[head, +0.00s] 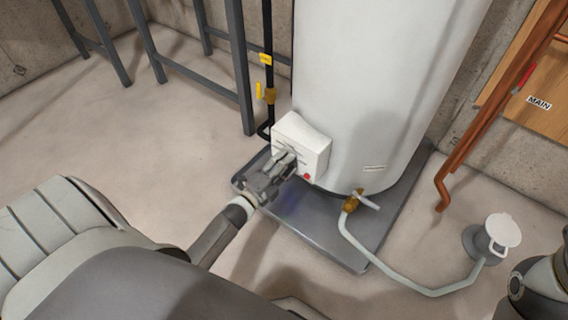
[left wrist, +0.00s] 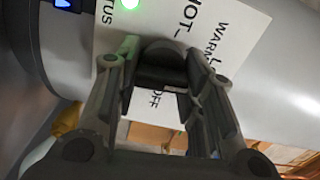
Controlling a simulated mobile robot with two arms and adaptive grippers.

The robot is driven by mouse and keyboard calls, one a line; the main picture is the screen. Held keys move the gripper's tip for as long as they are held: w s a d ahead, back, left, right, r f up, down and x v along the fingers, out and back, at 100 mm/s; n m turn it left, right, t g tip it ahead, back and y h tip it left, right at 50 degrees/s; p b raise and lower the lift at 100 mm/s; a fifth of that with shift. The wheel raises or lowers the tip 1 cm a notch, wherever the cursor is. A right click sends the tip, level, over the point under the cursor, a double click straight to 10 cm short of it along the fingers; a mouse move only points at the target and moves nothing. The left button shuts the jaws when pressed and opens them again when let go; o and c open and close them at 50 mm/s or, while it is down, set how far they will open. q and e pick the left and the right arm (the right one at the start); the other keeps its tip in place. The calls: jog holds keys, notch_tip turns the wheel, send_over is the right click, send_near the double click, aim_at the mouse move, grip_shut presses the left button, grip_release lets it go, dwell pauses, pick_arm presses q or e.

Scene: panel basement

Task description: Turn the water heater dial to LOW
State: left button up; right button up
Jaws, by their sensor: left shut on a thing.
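The water heater (head: 375,80) is a tall white cylinder with a white control box (head: 313,142) low on its front. My left gripper (head: 284,160) is at the face of this box. In the left wrist view, its fingers (left wrist: 162,85) are shut on the dark dial (left wrist: 162,62). The white panel (left wrist: 205,28) around the dial carries the words HOT, WARM and OFF, plus a partly covered label starting with L. The dial's pointer cannot be made out. A green light (left wrist: 130,4) glows on the panel. My right gripper is not in view.
The heater stands on a grey tray (head: 340,252). A brass drain valve (head: 351,201) and pale hose lead to a floor drain with a white lid (head: 503,230). Copper pipes (head: 490,115) stand at right, a grey metal frame (head: 240,70) behind left. The left floor is clear.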

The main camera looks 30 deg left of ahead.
pick_arm(q)
jog(key=shift+s+d+f+m, duration=0.1)
jog(key=shift+f+m, duration=0.05)
jog(key=shift+m, duration=0.55)
jog(key=o, duration=1)
jog(key=s, duration=0.8)
jog(key=s+a, duration=0.1)
jog(key=s, duration=0.3)
jog(key=shift+w, duration=0.1)
